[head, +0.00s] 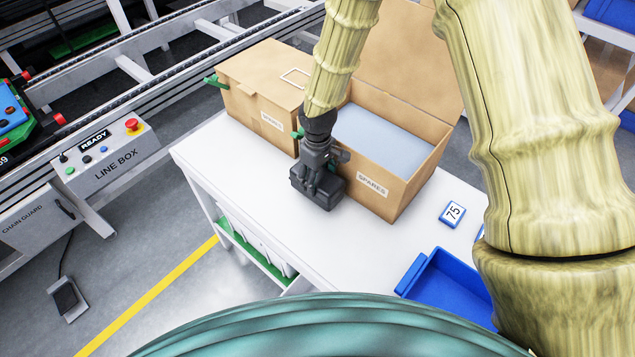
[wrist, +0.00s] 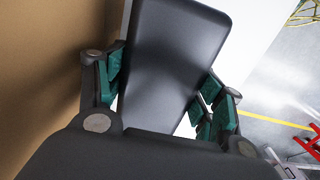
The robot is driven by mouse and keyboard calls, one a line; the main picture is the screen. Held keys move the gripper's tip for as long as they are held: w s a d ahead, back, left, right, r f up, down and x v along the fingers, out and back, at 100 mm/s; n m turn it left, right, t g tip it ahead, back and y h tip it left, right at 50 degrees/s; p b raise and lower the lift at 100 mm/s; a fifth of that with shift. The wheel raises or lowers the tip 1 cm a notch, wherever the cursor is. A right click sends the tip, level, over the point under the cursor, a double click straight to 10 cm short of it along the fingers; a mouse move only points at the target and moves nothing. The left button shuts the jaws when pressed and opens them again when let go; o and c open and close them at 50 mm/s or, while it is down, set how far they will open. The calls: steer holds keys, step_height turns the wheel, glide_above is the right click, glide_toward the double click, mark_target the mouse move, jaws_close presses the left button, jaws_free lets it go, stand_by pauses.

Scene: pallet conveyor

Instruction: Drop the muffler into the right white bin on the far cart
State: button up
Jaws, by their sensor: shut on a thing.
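My gripper (head: 318,165) points down over the white table, in front of the open cardboard box. It is shut on a dark grey, block-like thing, which I take to be the muffler (head: 313,190). In the wrist view the muffler (wrist: 175,55) is a long smooth dark slab between the green-padded fingers of my gripper (wrist: 165,95). Its near end is hidden by my gripper. I cannot tell whether it touches the table. No far cart with a right white bin can be made out in either view.
An open SPARES box (head: 411,188) stands close behind my gripper, with a closed SPARES box (head: 245,105) to its left. The line box (head: 112,160) and conveyor stand left.

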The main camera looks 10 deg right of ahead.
steer(key=shift+f+p, duration=0.8)
steer(key=shift+f, duration=0.9)
steer(key=shift+f, duration=0.15)
steer(key=o, duration=1.7)
steer(key=shift+c, duration=0.2)
